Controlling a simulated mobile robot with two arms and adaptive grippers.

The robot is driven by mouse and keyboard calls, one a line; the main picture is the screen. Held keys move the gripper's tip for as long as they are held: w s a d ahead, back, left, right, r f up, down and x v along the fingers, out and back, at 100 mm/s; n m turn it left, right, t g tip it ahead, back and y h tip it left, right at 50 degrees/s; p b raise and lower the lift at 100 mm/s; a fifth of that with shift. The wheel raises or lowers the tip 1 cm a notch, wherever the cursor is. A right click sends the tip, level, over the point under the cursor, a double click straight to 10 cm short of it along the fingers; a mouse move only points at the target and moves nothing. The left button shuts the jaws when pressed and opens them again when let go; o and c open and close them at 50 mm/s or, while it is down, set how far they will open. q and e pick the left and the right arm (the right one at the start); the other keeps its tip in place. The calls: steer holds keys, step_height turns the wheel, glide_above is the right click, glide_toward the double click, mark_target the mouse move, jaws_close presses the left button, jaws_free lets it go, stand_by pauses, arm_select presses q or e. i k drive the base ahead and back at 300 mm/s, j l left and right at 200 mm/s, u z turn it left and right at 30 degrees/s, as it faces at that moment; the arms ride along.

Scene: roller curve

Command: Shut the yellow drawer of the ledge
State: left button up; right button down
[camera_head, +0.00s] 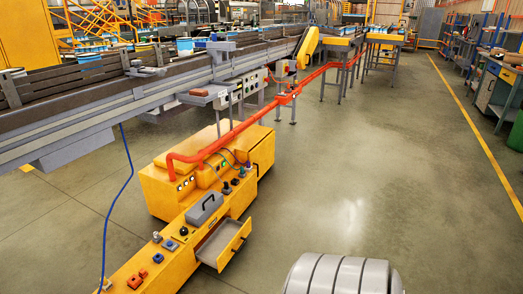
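The yellow ledge (178,262) is a long low box running from the bottom left up to a taller yellow cabinet (160,187). The drawer looks empty in the part that shows. Neither of my grippers is in view, so where they are relative to the drawer cannot be seen.
A grey case with a dark handle (205,208) and several buttons sit on top of the ledge. A blue cable (112,211) hangs at the left. An orange rail (236,132) and a conveyor (95,103) run behind. The floor (385,190) to the right is clear. A grey ribbed part (342,274) shows at the bottom.

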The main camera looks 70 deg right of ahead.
mark_target(218, 250)
steer(key=z, duration=1.85)
steer(key=i, duration=0.15)
steer(key=u, duration=0.05)
